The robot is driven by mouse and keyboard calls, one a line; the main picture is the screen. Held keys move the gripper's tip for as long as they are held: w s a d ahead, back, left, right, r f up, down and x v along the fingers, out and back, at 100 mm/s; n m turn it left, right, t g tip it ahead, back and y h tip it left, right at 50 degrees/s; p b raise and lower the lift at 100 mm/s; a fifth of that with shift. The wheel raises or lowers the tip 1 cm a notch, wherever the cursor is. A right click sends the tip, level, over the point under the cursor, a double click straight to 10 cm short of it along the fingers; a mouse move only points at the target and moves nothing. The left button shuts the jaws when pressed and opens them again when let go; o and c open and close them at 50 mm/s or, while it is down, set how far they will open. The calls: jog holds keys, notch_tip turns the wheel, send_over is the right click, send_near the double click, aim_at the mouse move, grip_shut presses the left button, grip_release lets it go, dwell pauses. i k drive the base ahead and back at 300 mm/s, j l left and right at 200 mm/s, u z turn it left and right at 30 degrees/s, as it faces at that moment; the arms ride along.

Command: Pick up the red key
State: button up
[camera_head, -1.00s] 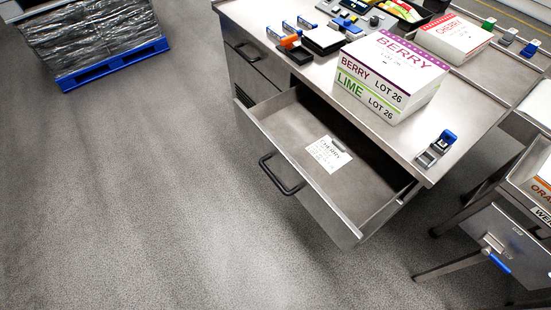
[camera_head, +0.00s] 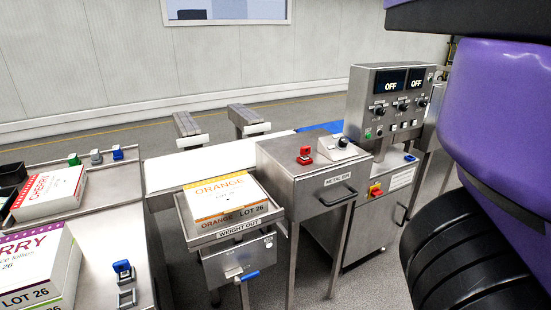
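A small red item (camera_head: 305,154), which looks like the red key, stands on the left part of the top of the steel metal bin (camera_head: 322,190). It is too small to make out its exact shape. Nothing touches it from above. My gripper is not in view. A purple and black part of my own arm fills the right side of the picture.
An orange-labelled box (camera_head: 222,197) stands on the weigh-out tray to the left. A control cabinet (camera_head: 376,212) with a red-yellow switch (camera_head: 375,190) stands to the right.

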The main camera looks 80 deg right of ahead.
aim_at(305, 150)
jog(key=z, duration=1.85)
jog(key=i+j+z, duration=0.15)
jog(key=j, duration=0.6)
jog(key=j+z, duration=0.1)
jog(key=j, duration=0.6)
